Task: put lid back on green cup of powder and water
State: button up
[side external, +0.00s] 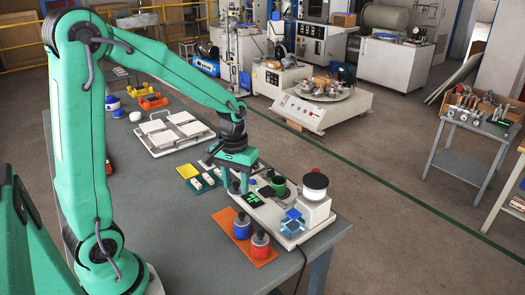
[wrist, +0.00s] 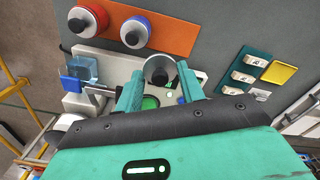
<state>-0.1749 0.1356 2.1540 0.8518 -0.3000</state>
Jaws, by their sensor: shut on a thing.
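My gripper (wrist: 158,76) is shut on a round grey lid (wrist: 157,66) with a dark knob, held between its two teal fingers. In the side view my gripper (side external: 241,184) is low over the white bench unit, left of the green cup; the lid cannot be made out there. The green cup (side external: 279,184) stands on the unit, apart from the fingers, with a dark top opening. In the wrist view a green round part, probably the cup (wrist: 150,102), shows partly between the fingers. Its powder and water cannot be seen.
A red jar (side external: 260,246) and a blue jar (side external: 242,226) stand on an orange mat (side external: 226,216). White tiles (side external: 160,139) lie on a tray behind. The near tabletop is clear.

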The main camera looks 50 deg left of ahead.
jog(key=w+r, duration=0.3)
jog(key=w, duration=1.2)
jog(key=shift+w+a, duration=0.15)
jog(key=shift+a, duration=0.15)
jog(key=shift+f, duration=0.15)
jog(key=shift+f, duration=3.05)
jog(key=shift+f, duration=0.2)
jog(key=o, duration=1)
jog(key=shift+o, duration=0.6)
jog(key=o, duration=0.4)
